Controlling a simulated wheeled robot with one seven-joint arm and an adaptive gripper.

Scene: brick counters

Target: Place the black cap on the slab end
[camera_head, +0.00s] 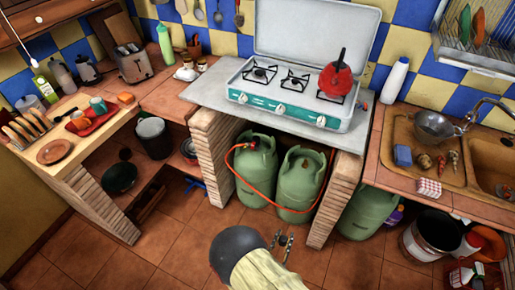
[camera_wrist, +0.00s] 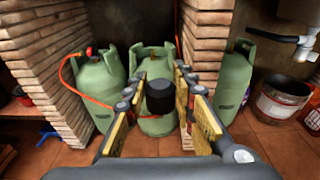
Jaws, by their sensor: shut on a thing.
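The black cap (camera_wrist: 160,98) is a dark, short cylinder between my fingertips in the wrist view. My gripper (camera_wrist: 158,104) is shut on it, one finger on each side. In the head view my gripper (camera_head: 283,241) is low in front of the opening under the stove, apart from the counter; the cap is too small to make out there. The grey slab (camera_head: 207,92) lies on brick pillars. A white and teal camping stove (camera_head: 290,108) stands on it, leaving bare slab at the left end and a narrower bare strip at the right. The slab is not in the wrist view.
Green gas bottles (camera_head: 300,182) with an orange hose stand under the slab between brick pillars (camera_head: 215,150). A red kettle (camera_head: 338,80) sits on the stove. A white bottle (camera_head: 395,80) and a sink (camera_head: 490,165) are at right. Floor around my gripper is clear.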

